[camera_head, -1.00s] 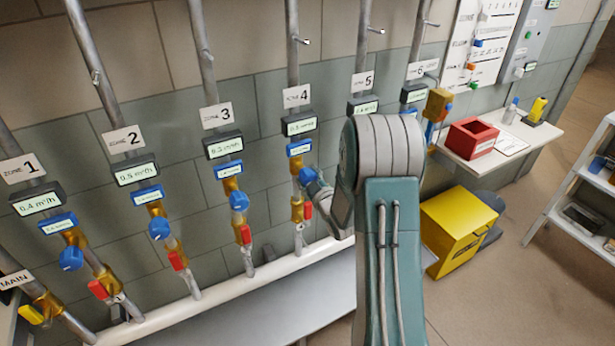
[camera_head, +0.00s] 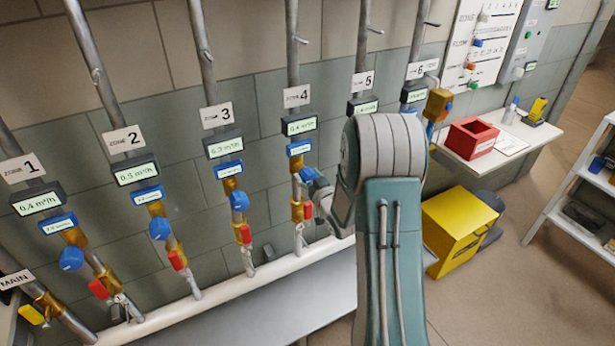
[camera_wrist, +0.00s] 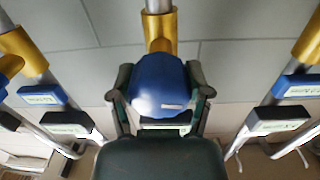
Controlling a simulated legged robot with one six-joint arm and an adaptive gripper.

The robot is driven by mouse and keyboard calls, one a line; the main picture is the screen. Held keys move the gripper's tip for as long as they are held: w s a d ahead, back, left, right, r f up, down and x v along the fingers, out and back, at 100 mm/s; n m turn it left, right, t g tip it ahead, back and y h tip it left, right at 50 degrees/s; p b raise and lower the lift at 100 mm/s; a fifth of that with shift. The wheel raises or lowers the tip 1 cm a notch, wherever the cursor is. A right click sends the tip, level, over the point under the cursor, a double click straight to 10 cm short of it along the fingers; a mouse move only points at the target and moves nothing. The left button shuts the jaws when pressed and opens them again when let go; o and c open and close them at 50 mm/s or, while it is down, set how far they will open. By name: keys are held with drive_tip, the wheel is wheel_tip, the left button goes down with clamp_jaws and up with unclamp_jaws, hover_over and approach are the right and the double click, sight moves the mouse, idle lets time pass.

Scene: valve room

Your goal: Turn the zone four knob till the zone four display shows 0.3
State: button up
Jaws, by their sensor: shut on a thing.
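The zone four label (camera_head: 297,96) hangs on the fourth pipe. Below it the zone four display (camera_head: 299,127) appears to read 0.4 m³/h, though the digits are small. The blue zone four knob (camera_head: 306,174) sits lower on the pipe, partly hidden by my gripper (camera_head: 314,180). In the wrist view the knob (camera_wrist: 160,82) lies between both fingers of my gripper (camera_wrist: 160,98), which are shut on its sides. A white mark shows on the knob's face.
Similar pipes with displays and blue knobs stand on both sides, including the zone three knob (camera_head: 239,201). A red-handled valve (camera_head: 308,210) sits just below the zone four knob. A yellow box (camera_head: 455,232) stands on the floor at right.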

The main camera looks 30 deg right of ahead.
drive_tip(key=shift+m, duration=0.3)
drive_tip(key=o, duration=1.2)
drive_tip(key=shift+w, duration=0.1)
drive_tip(key=shift+c, duration=0.2)
drive_tip(key=s, duration=1.2)
drive_tip(key=shift+r, duration=0.15)
